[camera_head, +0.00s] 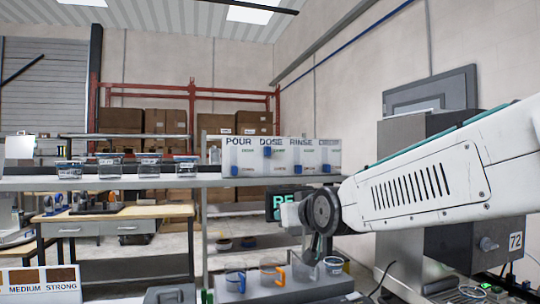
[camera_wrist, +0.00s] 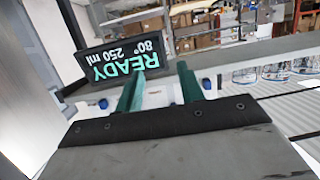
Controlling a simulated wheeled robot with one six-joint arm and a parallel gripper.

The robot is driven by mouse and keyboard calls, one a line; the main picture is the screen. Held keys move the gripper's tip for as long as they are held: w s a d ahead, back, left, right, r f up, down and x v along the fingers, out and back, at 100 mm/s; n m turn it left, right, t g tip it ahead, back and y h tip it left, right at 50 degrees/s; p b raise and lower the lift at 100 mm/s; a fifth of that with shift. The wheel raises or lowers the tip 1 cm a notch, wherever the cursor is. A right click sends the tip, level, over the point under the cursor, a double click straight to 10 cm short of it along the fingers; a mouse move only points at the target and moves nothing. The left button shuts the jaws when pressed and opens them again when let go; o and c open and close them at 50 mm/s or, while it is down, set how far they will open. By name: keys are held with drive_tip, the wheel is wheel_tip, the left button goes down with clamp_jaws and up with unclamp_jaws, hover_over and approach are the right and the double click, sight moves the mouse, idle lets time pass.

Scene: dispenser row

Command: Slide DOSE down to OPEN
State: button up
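The white dispenser panel (camera_head: 250,158) stands on the shelf in the head view, with columns labelled POUR, DOSE and RINSE. The DOSE slider (camera_head: 267,152) is a blue knob high in its column, just under the label. The POUR knob (camera_head: 234,170) and the RINSE knob (camera_head: 297,169) sit lower. My gripper (camera_wrist: 160,88) has its two green fingers apart in the wrist view. A white surface shows between them, and blue knobs (camera_wrist: 103,103) (camera_wrist: 207,84) show outside the fingers. No finger contact with a knob can be made out. In the head view my fingertips are not clear.
A dark display (camera_head: 283,204) reads READY, 80°, 250 ml in the wrist view (camera_wrist: 124,55). Several clear containers (camera_head: 150,166) stand on the shelf left of the panel. Cups with coloured handles (camera_head: 236,281) stand below. A grey machine (camera_head: 470,245) is at right.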

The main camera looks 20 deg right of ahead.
sight(269, 150)
drive_tip(key=w+r+t, duration=0.2)
drive_tip(key=w+r, duration=0.3)
drive_tip(key=w+r+t, duration=0.2)
drive_tip(key=w+r, duration=0.2)
drive_tip(key=w, duration=0.1)
drive_tip(key=w+r+t, duration=0.3)
drive_tip(key=w+r, duration=0.2)
drive_tip(key=shift+w+a+r+m+h, duration=0.1)
drive_tip(key=shift+a+r+m+h, duration=0.2)
drive_tip(key=shift+a+h, duration=0.1)
